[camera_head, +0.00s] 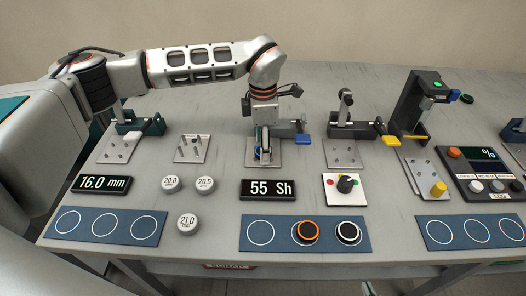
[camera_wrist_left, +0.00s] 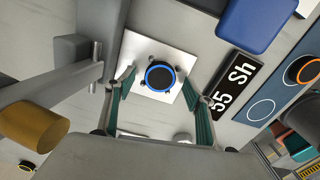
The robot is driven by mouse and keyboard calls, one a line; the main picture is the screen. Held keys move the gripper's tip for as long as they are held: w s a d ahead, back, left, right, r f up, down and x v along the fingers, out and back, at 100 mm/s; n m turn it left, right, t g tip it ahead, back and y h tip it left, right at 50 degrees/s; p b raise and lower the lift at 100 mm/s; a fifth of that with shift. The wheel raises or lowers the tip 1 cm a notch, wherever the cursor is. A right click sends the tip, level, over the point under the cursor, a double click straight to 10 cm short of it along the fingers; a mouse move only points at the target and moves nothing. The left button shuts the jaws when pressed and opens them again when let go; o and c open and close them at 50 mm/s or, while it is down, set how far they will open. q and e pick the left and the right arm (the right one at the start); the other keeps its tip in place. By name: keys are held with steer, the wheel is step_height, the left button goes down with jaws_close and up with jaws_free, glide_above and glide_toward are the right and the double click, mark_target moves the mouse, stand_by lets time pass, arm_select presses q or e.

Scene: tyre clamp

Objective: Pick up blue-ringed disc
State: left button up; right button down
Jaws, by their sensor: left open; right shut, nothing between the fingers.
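The blue-ringed disc (camera_wrist_left: 160,77) is black with a blue ring. It lies on a silver plate (camera_wrist_left: 140,50) of the clamp station, seen from above in the left wrist view. My left gripper (camera_wrist_left: 163,97) is open, its teal fingers on either side of the disc with visible gaps, not gripping it. In the head view my left gripper (camera_head: 263,150) points down over the middle plate (camera_head: 276,161) and largely hides the disc. My right gripper (camera_head: 370,288) shows only as a small part at the bottom edge, shut and empty, away from the disc.
A clamp with a blue handle (camera_head: 303,139) stands right beside my left gripper. The "55 Sh" display (camera_head: 268,189) is in front. A blue mat (camera_head: 275,245) holds an orange-ringed disc (camera_head: 308,231) and a white-ringed disc (camera_head: 348,232). Another clamp (camera_head: 345,125) stands to the right.

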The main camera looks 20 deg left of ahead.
arm_select(q)
steer(key=shift+f, duration=0.3)
steer(key=c, duration=1.2)
steer(key=shift+o, duration=0.2)
steer(key=shift+r, duration=0.1)
